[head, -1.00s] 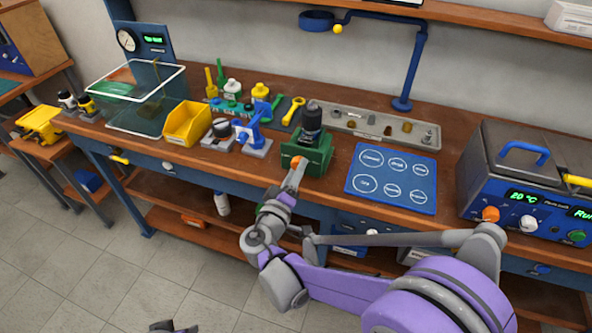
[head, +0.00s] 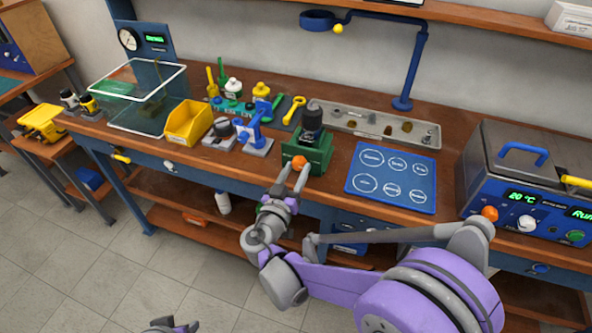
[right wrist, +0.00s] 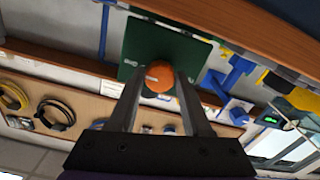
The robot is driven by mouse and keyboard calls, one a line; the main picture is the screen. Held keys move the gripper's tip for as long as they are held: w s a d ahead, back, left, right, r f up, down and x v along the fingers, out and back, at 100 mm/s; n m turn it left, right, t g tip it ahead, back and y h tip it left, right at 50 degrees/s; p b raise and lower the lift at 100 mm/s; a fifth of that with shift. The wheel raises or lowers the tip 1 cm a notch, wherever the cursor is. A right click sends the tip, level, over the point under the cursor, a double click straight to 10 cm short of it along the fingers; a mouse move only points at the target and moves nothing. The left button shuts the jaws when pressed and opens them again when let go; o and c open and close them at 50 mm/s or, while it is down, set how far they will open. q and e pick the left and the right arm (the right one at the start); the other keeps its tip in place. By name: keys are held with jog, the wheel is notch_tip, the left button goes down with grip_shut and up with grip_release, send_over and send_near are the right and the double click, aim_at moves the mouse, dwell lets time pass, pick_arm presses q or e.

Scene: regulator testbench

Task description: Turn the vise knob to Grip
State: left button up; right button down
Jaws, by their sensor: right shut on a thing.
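The green vise (head: 318,152) stands at the front edge of the wooden bench, with a dark cylindrical part (head: 311,120) upright in it. Its orange knob (head: 299,162) is on the front face. My right gripper (head: 291,172) is shut on the knob, one finger on each side. In the right wrist view, the knob (right wrist: 158,77) sits between the fingertips (right wrist: 160,84) against the green plate (right wrist: 140,43). A pale mark shows on the knob's left side; small white markings beside it are unreadable. My left gripper (head: 170,326) is partly visible at the bottom edge, low and away from the bench.
A blue mat with circles (head: 391,178) lies right of the vise, and a grey parts tray (head: 370,126) lies behind. A blue clamp-like tool (head: 254,134) and a yellow bin (head: 188,122) stand left. A bath unit (head: 530,190) is at far right.

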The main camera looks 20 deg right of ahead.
jog(key=shift+m, duration=0.3)
jog(key=shift+c, duration=1.7)
grip_release()
jog(key=v, duration=1.1)
jog(key=shift+w, duration=0.1)
